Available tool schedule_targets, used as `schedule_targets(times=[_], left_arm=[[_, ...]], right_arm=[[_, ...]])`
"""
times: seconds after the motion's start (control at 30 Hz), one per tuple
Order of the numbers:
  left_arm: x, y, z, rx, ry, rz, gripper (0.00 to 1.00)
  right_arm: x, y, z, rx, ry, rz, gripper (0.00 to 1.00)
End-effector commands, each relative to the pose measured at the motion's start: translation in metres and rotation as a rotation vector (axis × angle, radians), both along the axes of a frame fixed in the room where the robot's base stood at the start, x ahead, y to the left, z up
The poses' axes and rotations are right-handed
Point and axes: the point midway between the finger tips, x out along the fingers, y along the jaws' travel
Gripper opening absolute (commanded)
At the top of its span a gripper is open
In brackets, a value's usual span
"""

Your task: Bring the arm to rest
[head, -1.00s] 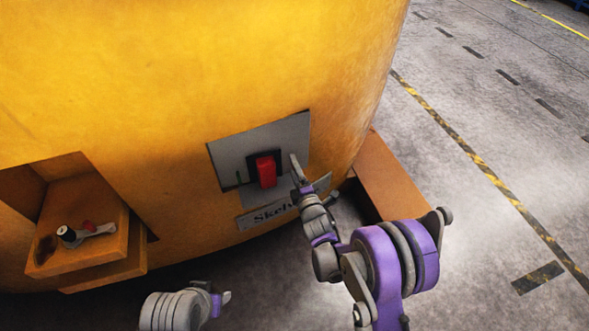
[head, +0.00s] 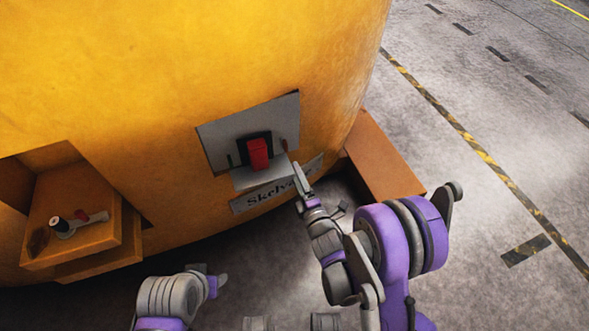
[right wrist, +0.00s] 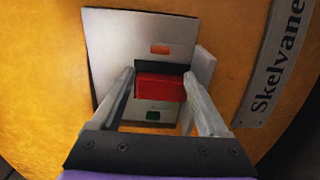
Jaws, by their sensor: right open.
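My right gripper (head: 300,176) is in front of the yellow casting, just below and right of a red switch (head: 258,154) on a grey plate (head: 222,136). In the right wrist view my right gripper (right wrist: 160,103) has its two fingers apart, with the red switch (right wrist: 160,88) showing between them; I cannot tell whether they touch it. An orange mark (right wrist: 160,48) and a green mark (right wrist: 153,115) lie on the plate either side of the switch. My left gripper (head: 219,279) is low in the head view, small and side-on; its jaw opening is unclear.
The yellow casting (head: 130,80) fills the left, with a "Skelvane" nameplate (head: 245,204) under the plate. An orange block (head: 380,160) stands at right. Grey floor (head: 480,110) is open beyond it.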

Motion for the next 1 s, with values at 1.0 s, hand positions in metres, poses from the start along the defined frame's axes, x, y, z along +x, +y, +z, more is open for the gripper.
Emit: schedule_targets(times=[1.0], left_arm=[[0.0,0.0,0.0,0.0,0.0,0.0,0.5]], right_arm=[[-0.033,-0.092,0.041,0.46,0.495,-0.352,0.78]])
